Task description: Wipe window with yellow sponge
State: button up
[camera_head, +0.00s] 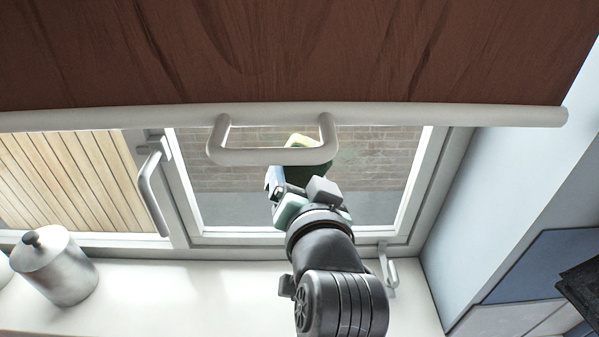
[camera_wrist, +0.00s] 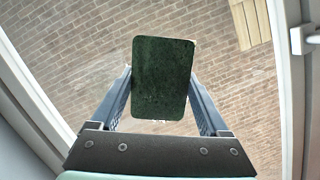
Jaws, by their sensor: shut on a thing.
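The sponge (camera_wrist: 162,78) shows its dark green face between the two fingers in the wrist view. In the head view a yellow part of the sponge (camera_head: 301,141) and its dark green side show partly behind the blind's handle. My gripper (camera_wrist: 160,92) is shut on the sponge and holds it in front of the window (camera_head: 385,170). I cannot tell whether the sponge touches the glass. A brick wall shows through the pane. A faint greenish smudge appears to the right of the sponge in the head view.
A brown blind (camera_head: 300,55) with a white bottom bar and looped handle (camera_head: 262,157) hangs over the window's top. A white window latch (camera_head: 152,190) is at left. A metal canister (camera_head: 55,268) stands on the sill (camera_head: 160,300). A blue-grey wall (camera_head: 500,190) bounds the right.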

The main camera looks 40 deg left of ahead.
aim_at(328, 167)
jog(key=shift+w+a, duration=0.55)
jog(key=shift+w, duration=0.2)
dwell(0.3)
jog(key=shift+w+d, duration=0.6)
jog(key=shift+d, duration=0.3)
jog(key=shift+w+d, duration=0.6)
jog(key=shift+d, duration=0.25)
